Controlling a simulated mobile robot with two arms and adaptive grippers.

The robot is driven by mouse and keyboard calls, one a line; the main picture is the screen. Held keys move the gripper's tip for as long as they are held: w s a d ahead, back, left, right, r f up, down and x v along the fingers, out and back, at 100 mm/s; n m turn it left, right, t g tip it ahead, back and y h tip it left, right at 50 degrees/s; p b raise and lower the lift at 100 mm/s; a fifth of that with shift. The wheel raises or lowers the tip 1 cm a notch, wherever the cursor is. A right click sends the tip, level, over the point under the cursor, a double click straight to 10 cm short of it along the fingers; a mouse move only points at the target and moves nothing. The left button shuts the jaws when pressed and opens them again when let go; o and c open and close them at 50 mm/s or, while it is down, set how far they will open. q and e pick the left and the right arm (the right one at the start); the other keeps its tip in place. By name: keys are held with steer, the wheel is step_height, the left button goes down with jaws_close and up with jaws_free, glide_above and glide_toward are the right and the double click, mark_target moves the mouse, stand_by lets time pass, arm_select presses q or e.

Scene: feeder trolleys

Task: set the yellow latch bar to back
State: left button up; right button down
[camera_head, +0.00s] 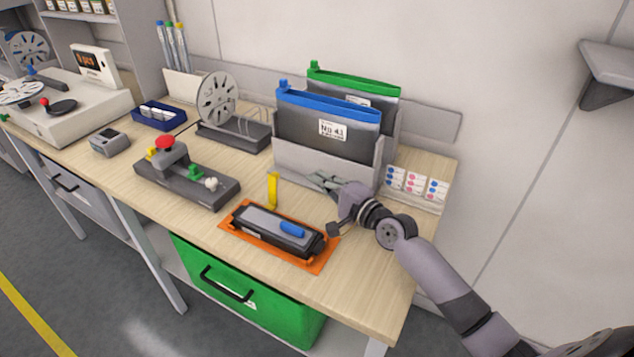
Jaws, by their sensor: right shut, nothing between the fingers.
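The yellow latch bar (273,190) stands upright at the back left edge of the orange tray (318,265), on the wooden bench. A dark feeder-like unit (270,232) with a blue handle (292,229) lies in the tray. My right gripper (318,181) is shut and empty. Its fingertips point left, to the right of the latch bar and apart from it, in front of the grey file holder. The lower end of the bar is small, so I cannot tell how it joins the tray. My left gripper is not in view.
A grey holder (312,170) with blue-topped and green-topped pouches stands close behind my right gripper. A dark control box (187,183) with a red button lies left of the tray. A reel stand (235,135) is farther back. Bare bench shows right of the tray.

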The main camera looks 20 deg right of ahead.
mark_target(272, 191)
steer(key=x, duration=0.7)
steer(key=s+a+p, duration=0.1)
steer(key=a+p, duration=0.1)
steer(key=shift+s+a+r, duration=0.35)
steer(key=shift+s, duration=0.05)
steer(key=shift+s+a+p, duration=0.15)
steer(key=shift+a+p, duration=0.05)
steer(key=shift+p, duration=0.15)
steer(key=shift+f, duration=0.1)
steer(key=shift+a, duration=0.1)
